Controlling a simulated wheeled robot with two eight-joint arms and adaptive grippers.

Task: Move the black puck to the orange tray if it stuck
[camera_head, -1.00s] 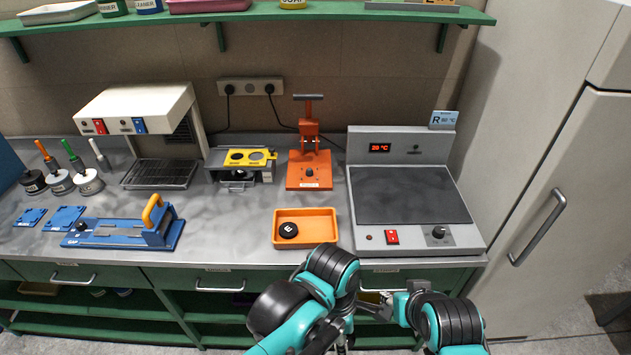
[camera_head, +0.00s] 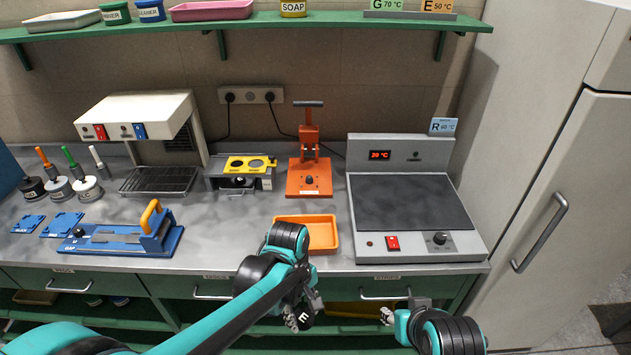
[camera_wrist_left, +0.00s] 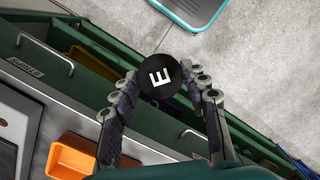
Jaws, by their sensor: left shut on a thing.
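My left gripper (camera_wrist_left: 163,87) is shut on a black puck (camera_wrist_left: 159,76) marked with a white letter E. The puck sits between the fingertips, its lettered face toward the wrist camera. In the head view the puck (camera_head: 304,317) is held in front of the counter's front edge, below counter height. The orange tray (camera_head: 322,249) stands near the counter's front edge; my left arm hides its left part. It also shows at the lower left of the wrist view (camera_wrist_left: 62,160). My right gripper (camera_head: 396,314) is at the lower right; its fingers are too small to judge.
A hot plate (camera_head: 410,203) reading about 20 °C stands right of the tray. An orange press (camera_head: 309,178) and a yellow-topped fixture (camera_head: 243,170) stand behind. A blue jig (camera_head: 125,240) lies at left. Green drawers (camera_head: 205,285) run below the counter.

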